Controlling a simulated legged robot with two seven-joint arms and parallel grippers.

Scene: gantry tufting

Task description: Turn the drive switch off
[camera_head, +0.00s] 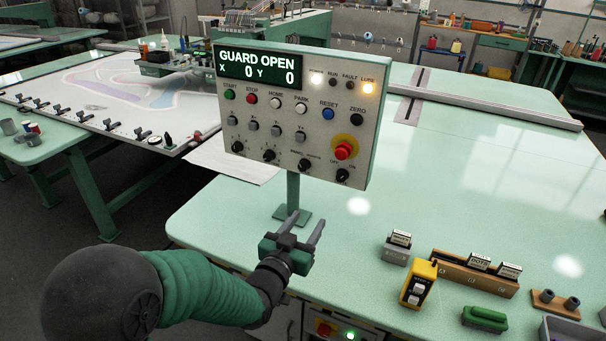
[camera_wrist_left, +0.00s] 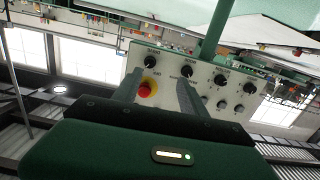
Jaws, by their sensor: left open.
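The control panel (camera_head: 292,110) stands on a green post at the table's left edge, its display reading GUARD OPEN, X 0, Y 0. A row of black rotary knobs runs along its bottom. The rightmost knob (camera_head: 342,175), below the red emergency stop (camera_head: 343,150), has small labels that appear to read off and on; it also shows in the left wrist view (camera_wrist_left: 150,61). Which knob is the drive switch is too small to read. My left gripper (camera_head: 303,226) is open and empty, below and in front of the panel, apart from it. My right gripper is out of view.
A yellow pendant (camera_head: 418,285), a wooden holder (camera_head: 475,275) with white-labelled blocks and a green-handled item (camera_head: 485,319) lie at the table's front right. The pale green table (camera_head: 450,180) is clear behind them. A frame table (camera_head: 110,90) with clamps stands left.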

